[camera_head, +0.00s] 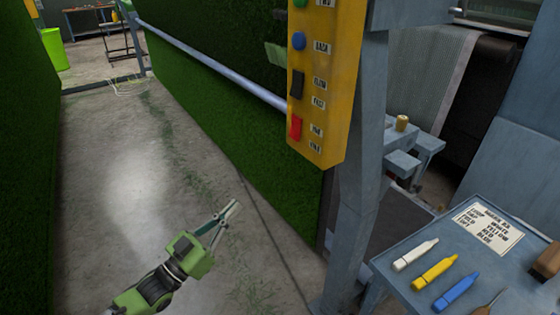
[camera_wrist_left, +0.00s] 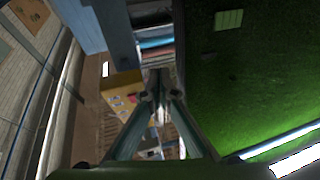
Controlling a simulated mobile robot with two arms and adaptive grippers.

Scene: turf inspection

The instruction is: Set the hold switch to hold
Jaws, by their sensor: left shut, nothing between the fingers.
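The yellow control panel (camera_head: 326,85) hangs on a grey post at the upper middle of the head view. Near its lower end is a red rocker switch (camera_head: 296,128) beside two small labels; the lower label is too small to read surely, though it may say hold. A black rocker switch (camera_head: 297,83) sits above it. My left gripper (camera_head: 231,208) is shut and empty, below and left of the panel, apart from it. In the left wrist view the yellow panel (camera_wrist_left: 118,90) shows beyond the gripper fingers (camera_wrist_left: 155,100). My right gripper is not in view.
A grey post (camera_head: 358,165) stands behind the panel. A blue-grey rail (camera_head: 215,67) runs along the green turf wall (camera_head: 215,100). A side table (camera_head: 405,266) at lower right holds markers and a card (camera_head: 487,227). The concrete floor on the left is clear.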

